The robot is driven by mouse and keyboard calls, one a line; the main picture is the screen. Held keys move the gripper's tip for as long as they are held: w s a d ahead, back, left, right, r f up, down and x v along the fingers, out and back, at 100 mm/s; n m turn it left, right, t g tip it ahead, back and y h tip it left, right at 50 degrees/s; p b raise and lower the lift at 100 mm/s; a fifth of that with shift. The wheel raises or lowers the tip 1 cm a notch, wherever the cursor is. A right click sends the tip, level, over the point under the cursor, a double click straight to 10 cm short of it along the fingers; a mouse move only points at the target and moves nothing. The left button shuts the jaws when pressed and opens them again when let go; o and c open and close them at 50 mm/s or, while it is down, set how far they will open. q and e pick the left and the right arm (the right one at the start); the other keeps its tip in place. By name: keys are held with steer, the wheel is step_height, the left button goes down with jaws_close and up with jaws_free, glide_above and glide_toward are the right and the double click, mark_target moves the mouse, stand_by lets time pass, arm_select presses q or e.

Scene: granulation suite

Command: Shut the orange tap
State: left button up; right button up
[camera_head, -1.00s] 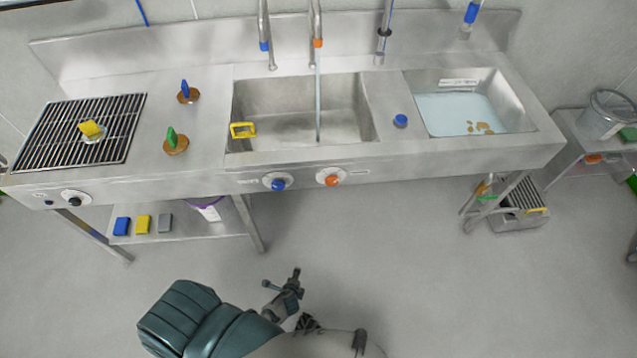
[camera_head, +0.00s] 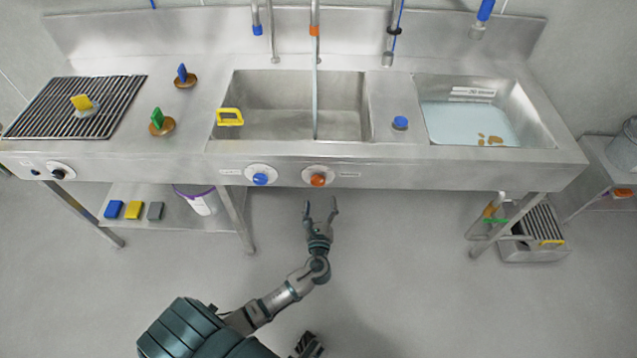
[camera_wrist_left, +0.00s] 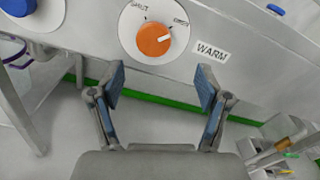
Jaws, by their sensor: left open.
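The orange tap knob (camera_head: 318,180) sits on a white round dial on the front panel of the steel sink unit. In the left wrist view the orange knob (camera_wrist_left: 154,39) has a white pointer mark turned toward the right-hand dial label, away from "SHUT", beside a "WARM" label. A stream of water (camera_head: 316,95) falls from the orange-banded spout (camera_head: 315,30) into the middle basin. My left gripper (camera_head: 321,207) is open and empty, just below and in front of the orange knob, not touching it.
A blue knob (camera_head: 260,179) sits left of the orange one on the same panel. The right basin (camera_head: 470,115) holds water. Open floor lies below the panel.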

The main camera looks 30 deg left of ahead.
mark_target(319, 183)
arm_select(q)
steer(key=x, duration=0.5)
steer(key=shift+w+d+r+b, duration=0.15)
steer(key=shift+w+d+b, duration=0.05)
steer(key=shift+w+b, duration=0.1)
steer(key=a, duration=0.1)
steer(key=w+a, duration=0.1)
steer(key=a, duration=0.1)
steer(key=w+a+f, duration=0.1)
steer(key=a, duration=0.1)
steer(key=shift+w+a+f, duration=0.1)
steer(key=shift+a+f, duration=0.05)
steer(key=shift+d, duration=0.3)
steer(key=d, duration=0.1)
steer(key=d+r, duration=0.1)
steer(key=d, duration=0.1)
steer(key=shift+r, duration=0.1)
steer(key=c, duration=0.9)
steer(key=shift+a, duration=0.3)
steer(key=shift+c, duration=1.3)
steer(key=shift+a, duration=0.75)
steer(key=shift+a+f, duration=0.1)
steer(key=shift+f, duration=0.15)
steer(key=shift+d, duration=0.5)
arm_select(e)
steer(key=v, duration=0.3)
steer(key=shift+a+r, duration=0.1)
steer(key=shift+a, duration=0.25)
